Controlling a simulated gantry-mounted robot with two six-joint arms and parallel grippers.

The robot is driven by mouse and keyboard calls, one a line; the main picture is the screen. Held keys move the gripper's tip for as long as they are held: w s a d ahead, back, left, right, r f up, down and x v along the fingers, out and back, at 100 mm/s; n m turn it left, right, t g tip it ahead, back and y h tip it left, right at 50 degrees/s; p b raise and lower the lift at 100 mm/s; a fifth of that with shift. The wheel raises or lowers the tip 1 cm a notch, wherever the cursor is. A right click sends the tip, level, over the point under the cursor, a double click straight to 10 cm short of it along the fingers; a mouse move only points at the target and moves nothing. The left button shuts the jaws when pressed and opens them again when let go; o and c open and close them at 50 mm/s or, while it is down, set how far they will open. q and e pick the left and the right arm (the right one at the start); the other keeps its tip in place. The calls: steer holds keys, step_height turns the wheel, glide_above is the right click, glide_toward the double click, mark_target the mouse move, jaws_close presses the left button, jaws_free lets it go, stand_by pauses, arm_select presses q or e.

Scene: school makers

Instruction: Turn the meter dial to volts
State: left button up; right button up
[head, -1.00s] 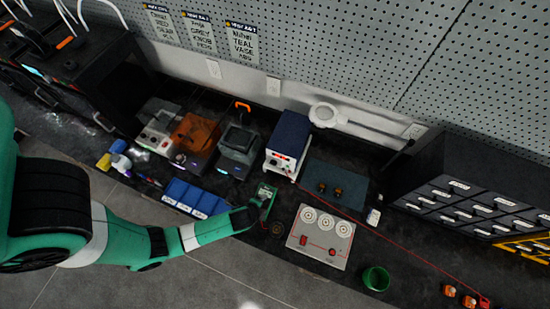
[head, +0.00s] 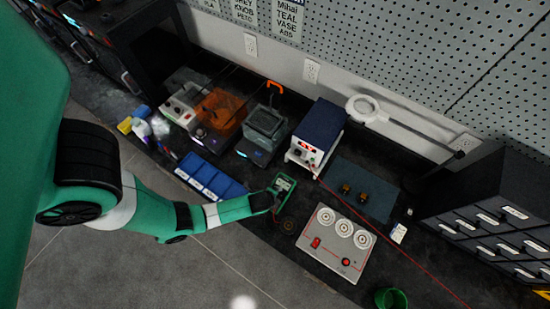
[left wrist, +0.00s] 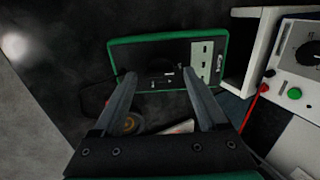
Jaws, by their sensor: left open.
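The meter (head: 284,184) is a dark handheld box with a green edge near the front of the bench. In the left wrist view the meter (left wrist: 150,50) lies ahead of the fingers, its dark face toward the camera. Its dial (left wrist: 160,69) is a dark round shape at the lower middle of the face; its pointer setting is too dark to read. My left gripper (head: 275,200) is at the meter's near side. In the left wrist view my left gripper (left wrist: 160,76) is open, with its fingertips either side of the dial; contact cannot be told. My right gripper is not in view.
A blue-topped power supply (head: 316,132) stands behind the meter. A grey panel with three white discs (head: 336,244) is to its right, a blue bin (head: 211,179) to its left. A small dark round object (head: 287,224) lies close by. A red lead crosses the bench at right.

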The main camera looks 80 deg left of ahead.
arm_select(q)
steer(key=shift+w+a+f, duration=0.1)
steer(key=shift+f, duration=0.15)
steer(key=shift+c, duration=0.2)
jaws_close()
